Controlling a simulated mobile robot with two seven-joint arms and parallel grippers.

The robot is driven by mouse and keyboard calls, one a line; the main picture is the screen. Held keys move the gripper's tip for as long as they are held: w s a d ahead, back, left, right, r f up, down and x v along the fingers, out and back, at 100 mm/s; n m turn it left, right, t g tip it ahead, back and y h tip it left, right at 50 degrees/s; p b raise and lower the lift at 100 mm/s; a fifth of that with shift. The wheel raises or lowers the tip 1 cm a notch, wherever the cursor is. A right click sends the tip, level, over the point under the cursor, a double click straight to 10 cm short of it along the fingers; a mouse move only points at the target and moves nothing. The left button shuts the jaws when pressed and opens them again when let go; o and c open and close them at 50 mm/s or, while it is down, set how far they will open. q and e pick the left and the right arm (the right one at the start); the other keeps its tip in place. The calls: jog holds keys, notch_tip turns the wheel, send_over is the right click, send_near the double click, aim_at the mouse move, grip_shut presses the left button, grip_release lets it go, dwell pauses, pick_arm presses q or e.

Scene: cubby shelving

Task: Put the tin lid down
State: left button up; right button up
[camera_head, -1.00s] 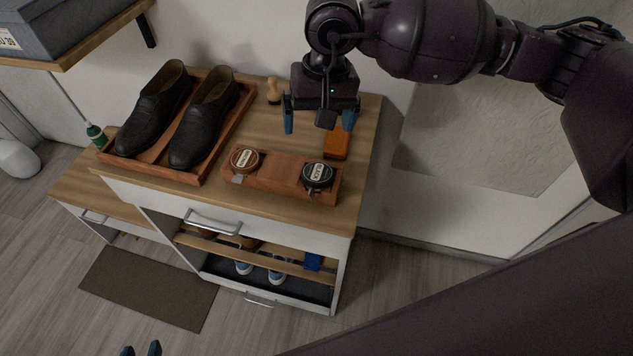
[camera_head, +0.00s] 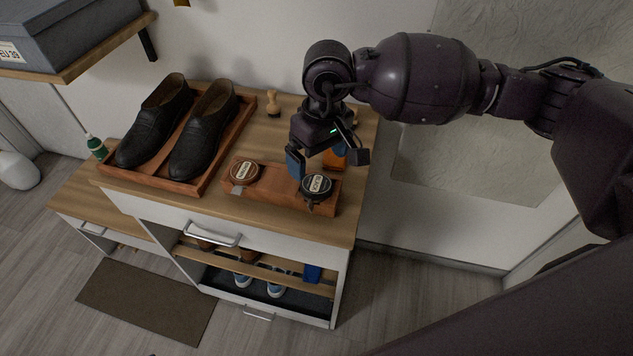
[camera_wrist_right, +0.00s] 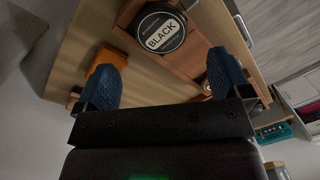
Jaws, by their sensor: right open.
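A round tin with a black lid labelled "BLACK" (camera_head: 317,185) sits at the right end of a reddish wooden tray (camera_head: 275,192). The same lid shows from above in the right wrist view (camera_wrist_right: 160,35); I cannot tell whether it is loose on its tin. A brown-lidded tin (camera_head: 244,172) sits at the tray's left end. My right gripper (camera_head: 315,166) is open and empty just behind and above the black lid. In the right wrist view its blue fingertips (camera_wrist_right: 165,80) are spread, with the lid beyond them. My left gripper is not in view.
An orange block (camera_head: 334,159) lies behind the tray, partly hidden by my right gripper. Black shoes (camera_head: 202,140) stand in a larger wooden tray at left. A small wooden knobbed item (camera_head: 273,103) stands at the back. Bare wooden top (camera_head: 240,205) shows in front of the tray.

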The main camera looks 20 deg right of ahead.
aim_at(314, 182)
jog(key=shift+a+f, duration=0.2)
jog(key=shift+f, duration=1.1)
jog(key=shift+a+f, duration=0.2)
jog(key=shift+f, duration=1.1)
jog(key=shift+c, duration=0.3)
jog(key=c, duration=1)
jog(key=shift+o, duration=0.2)
jog(key=shift+r, duration=0.15)
